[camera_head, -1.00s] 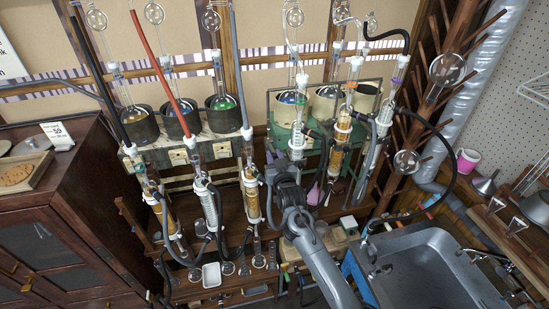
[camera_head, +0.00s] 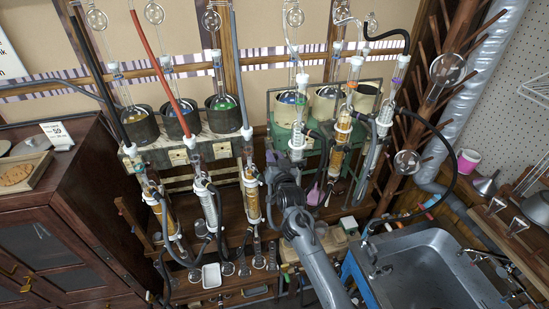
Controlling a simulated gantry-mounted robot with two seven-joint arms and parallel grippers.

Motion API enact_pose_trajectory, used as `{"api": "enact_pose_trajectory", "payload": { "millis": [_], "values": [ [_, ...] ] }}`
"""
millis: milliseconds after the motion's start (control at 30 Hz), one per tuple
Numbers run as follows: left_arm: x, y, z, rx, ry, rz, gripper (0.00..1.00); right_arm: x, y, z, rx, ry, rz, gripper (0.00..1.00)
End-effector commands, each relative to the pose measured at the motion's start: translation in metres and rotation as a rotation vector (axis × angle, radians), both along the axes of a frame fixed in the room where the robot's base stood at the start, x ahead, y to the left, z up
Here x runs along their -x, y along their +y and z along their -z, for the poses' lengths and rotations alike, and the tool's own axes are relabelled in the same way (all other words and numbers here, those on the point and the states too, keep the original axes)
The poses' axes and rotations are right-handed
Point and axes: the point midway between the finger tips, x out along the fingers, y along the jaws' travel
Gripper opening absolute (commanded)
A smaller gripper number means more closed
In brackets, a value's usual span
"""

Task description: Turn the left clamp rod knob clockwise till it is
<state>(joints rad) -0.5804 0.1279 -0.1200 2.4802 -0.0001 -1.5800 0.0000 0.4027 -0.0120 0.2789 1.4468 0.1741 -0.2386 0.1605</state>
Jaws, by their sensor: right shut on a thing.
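My right gripper (camera_head: 273,172) is at the end of the dark grey arm that comes up from the bottom middle. It reaches the wooden rack beside the third amber condenser (camera_head: 251,195). The jaws are shut on a small part there, at the place of the left clamp rod knob. The knob itself is hidden behind the gripper and wrist, so its angle does not show. My left gripper is not in view.
Several glass condensers with hoses stand close to the left of the gripper. More glassware and a green stand frame (camera_head: 310,161) are right behind it. A metal sink (camera_head: 430,262) is at lower right. A dark wooden cabinet (camera_head: 60,215) fills the left.

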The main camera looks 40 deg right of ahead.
Motion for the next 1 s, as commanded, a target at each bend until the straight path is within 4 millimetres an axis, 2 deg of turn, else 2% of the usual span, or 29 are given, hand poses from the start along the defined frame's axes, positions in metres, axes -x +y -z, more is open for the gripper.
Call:
{"api": "enact_pose_trajectory", "payload": {
  "millis": [67,100,233,667,833,1000],
  "values": [
    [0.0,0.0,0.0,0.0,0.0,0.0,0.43,0.0,0.0,-0.002,0.001,-0.004,0.0,0.0],
    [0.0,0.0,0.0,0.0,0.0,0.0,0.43,0.0,0.0,-0.002,0.001,-0.004,0.0,0.29],
    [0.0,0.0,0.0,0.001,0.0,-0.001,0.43,0.0,0.0,-0.002,0.001,-0.003,0.0,0.49],
    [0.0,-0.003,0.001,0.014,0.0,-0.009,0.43,0.005,0.003,0.0,0.001,-0.001,-0.001,0.5],
    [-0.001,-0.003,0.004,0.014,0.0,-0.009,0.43,0.022,0.011,0.001,0.002,-0.001,-0.002,0.5],
    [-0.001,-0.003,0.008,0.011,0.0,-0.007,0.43,0.048,0.022,0.002,0.001,-0.001,-0.001,0.5]
  ]
}}
